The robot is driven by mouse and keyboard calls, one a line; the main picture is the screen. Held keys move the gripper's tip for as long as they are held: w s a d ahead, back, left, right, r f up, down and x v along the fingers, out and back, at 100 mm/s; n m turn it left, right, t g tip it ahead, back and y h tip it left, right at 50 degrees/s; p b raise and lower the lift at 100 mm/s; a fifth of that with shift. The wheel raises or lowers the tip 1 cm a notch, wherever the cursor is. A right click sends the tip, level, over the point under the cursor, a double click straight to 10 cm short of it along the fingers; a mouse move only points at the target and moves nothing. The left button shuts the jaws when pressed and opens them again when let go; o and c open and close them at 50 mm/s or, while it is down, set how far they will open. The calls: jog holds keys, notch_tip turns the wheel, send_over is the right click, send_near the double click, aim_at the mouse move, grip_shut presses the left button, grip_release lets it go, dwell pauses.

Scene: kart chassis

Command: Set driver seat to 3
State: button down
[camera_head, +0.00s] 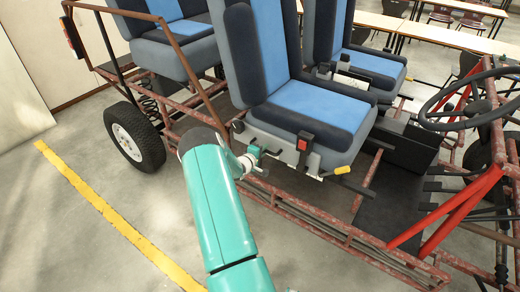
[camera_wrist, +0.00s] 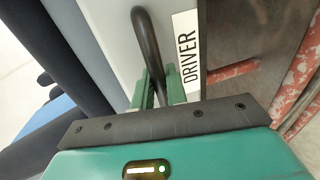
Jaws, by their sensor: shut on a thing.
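The driver seat (camera_head: 305,105), blue with dark bolsters, stands on the near side of the kart chassis. My gripper (camera_head: 253,158) is at the lower rear of the seat's near side. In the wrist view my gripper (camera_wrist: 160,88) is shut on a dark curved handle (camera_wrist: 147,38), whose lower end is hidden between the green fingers. A white label reading "DRIVER" (camera_wrist: 187,55) is right beside the handle. In the head view a red buckle (camera_head: 304,142) and a yellow-tipped lever (camera_head: 343,170) are on the seat's near side. No number or scale is readable.
A red frame rail (camera_head: 330,230) runs below the seat. The steering wheel (camera_head: 475,98) and red bars (camera_head: 450,215) stand to the right. A second front seat (camera_head: 350,60) is beyond, and a rear seat (camera_head: 175,40) is at left. Floor (camera_head: 90,240) is clear at left.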

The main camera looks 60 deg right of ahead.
aim_at(271, 154)
jog(key=s, duration=0.4)
jog(key=shift+s+a+r, duration=0.1)
jog(key=shift+s+a, duration=0.1)
jog(key=shift+a, duration=0.15)
jog(key=shift+w, duration=0.3)
jog(key=c, duration=1.5)
grip_release()
jog(key=v, duration=1.3)
jog(key=shift+w+a, duration=0.1)
jog(key=shift+a, duration=0.25)
